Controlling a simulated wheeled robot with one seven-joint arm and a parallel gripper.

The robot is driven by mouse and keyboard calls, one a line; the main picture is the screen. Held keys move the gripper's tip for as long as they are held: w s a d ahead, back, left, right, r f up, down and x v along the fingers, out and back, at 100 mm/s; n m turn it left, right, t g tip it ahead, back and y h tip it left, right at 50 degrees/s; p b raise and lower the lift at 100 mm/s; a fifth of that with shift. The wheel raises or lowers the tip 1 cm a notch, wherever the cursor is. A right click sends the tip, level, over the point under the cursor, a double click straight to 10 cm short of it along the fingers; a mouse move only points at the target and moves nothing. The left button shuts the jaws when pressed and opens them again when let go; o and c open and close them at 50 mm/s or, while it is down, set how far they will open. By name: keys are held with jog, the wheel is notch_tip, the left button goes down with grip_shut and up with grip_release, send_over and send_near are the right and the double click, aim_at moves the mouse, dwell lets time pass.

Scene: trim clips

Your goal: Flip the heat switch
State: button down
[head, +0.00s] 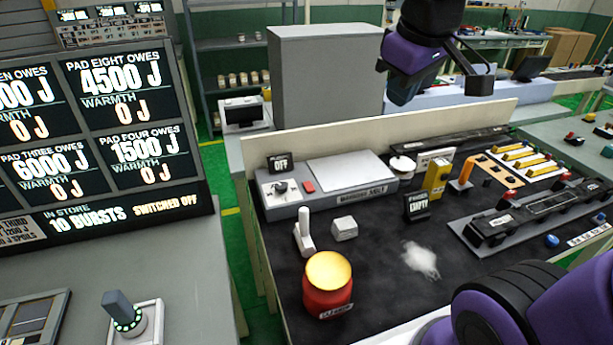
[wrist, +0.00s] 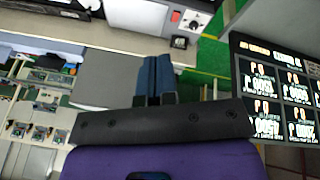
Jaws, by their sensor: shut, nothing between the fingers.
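A toggle switch with a grey-blue lever and a green-lit ring (head: 127,318) stands on the grey bench at the lower left of the head view; its lever tilts to the left. It bears no readable label. The display board (head: 90,120) above it reads "SWITCHED OFF". My gripper (wrist: 152,62) is shut and empty in the wrist view, its two blue fingers together.
A tall grey cabinet (head: 325,85) stands behind. A green-floored gap separates the bench and table.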

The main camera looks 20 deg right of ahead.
jog(key=w+a+f+n+g, duration=0.1)
jog(key=w+f+n, duration=0.25)
jog(key=w, duration=0.55)
jog(key=n+g, duration=0.3)
jog(key=n, duration=0.7)
send_over(307, 183)
notch_tip(307, 183, down, 18)
jog(key=r, duration=0.1)
jog(key=shift+f+y, duration=0.25)
jog(key=shift+y, duration=0.15)
jog(key=shift+f, duration=0.1)
notch_tip(307, 183, down, 14)
jog(key=shift+r, duration=0.1)
